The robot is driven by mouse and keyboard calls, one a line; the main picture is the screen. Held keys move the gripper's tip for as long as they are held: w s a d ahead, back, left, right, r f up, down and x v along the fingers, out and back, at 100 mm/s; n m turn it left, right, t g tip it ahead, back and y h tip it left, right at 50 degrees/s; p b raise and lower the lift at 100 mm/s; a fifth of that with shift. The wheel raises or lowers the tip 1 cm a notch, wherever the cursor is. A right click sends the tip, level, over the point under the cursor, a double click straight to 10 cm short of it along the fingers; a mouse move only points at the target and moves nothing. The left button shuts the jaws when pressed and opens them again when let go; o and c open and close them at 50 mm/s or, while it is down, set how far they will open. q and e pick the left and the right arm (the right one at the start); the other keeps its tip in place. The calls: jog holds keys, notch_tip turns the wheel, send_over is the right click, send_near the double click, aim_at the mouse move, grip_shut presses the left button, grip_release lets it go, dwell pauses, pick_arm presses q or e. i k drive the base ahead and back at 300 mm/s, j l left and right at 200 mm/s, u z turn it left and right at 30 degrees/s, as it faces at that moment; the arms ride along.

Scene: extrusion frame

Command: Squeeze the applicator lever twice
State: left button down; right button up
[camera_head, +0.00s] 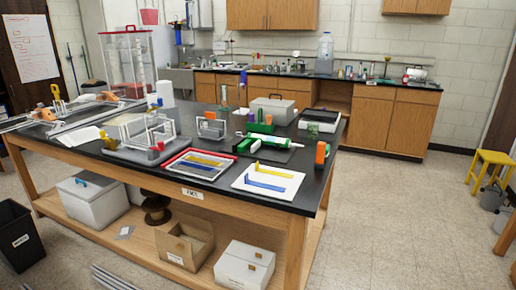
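A green and white applicator-like tool lies on the dark top of the workbench (320,172), right of the bench's middle. Its white tube (272,140) points to the right and its green part (246,146) is at the left end. The lever is too small to make out. Neither of my grippers shows in the head view, so nothing is seen touching the tool.
In front lie a red-rimmed tray (172,166) and a white board (246,187) with yellow and blue strips. An orange-topped item (320,153) stands near the right edge. A clear-walled frame (148,130) stands left.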

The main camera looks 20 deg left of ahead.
aim_at(257, 144)
jog(key=i+l+u, duration=0.15)
jog(key=u, duration=0.6)
jog(key=i+l+u, duration=0.15)
jog(key=l+u, duration=0.2)
jog(key=i+l+u, duration=0.1)
jog(key=l+u, duration=0.2)
jog(key=l, duration=0.3)
jog(key=l+u, duration=0.25)
jog(key=l, duration=0.8)
jog(key=i+l, duration=0.1)
jog(key=l, duration=0.95)
jog(key=i+l+u, duration=0.1)
jog(key=l, duration=1)
